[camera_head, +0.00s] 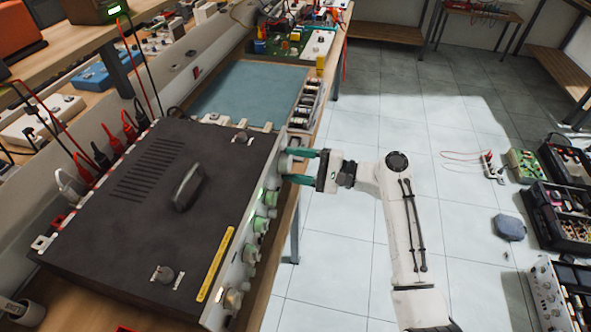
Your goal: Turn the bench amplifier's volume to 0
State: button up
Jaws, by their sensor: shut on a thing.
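The bench amplifier (130,235) is a large dark box with a top handle and vent slots. It sits on the wooden bench, and its pale front panel (238,268) faces right, with a row of greenish knobs (260,225). My gripper (287,166) reaches in from the right, with its teal fingers around a knob at the far end of this panel. It is shut on that knob, which the fingers and panel edge largely hide. I cannot read the panel markings or the knob's setting.
A blue-green mat (250,92) lies on the bench beyond the amplifier. Red and black cables (105,150) run along its back side. Toolboxes and loose items (560,195) lie on the tiled floor at right. The floor between is mostly clear.

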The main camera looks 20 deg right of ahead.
jog(key=n+b, duration=0.2)
jog(key=n, duration=0.1)
jog(key=n+b, duration=0.1)
jog(key=shift+f+n, duration=0.3)
jog(key=shift+r+n+b, duration=0.15)
jog(key=shift+n+b, duration=1.45)
jog(key=o, duration=1.1)
jog(key=shift+r, duration=0.1)
jog(key=shift+c, duration=0.2)
jog(key=shift+s+d, duration=0.1)
jog(key=v, duration=1)
jog(key=shift+s+d+b, duration=0.2)
jog(key=shift+d+b, duration=0.05)
jog(key=shift+b, duration=0.1)
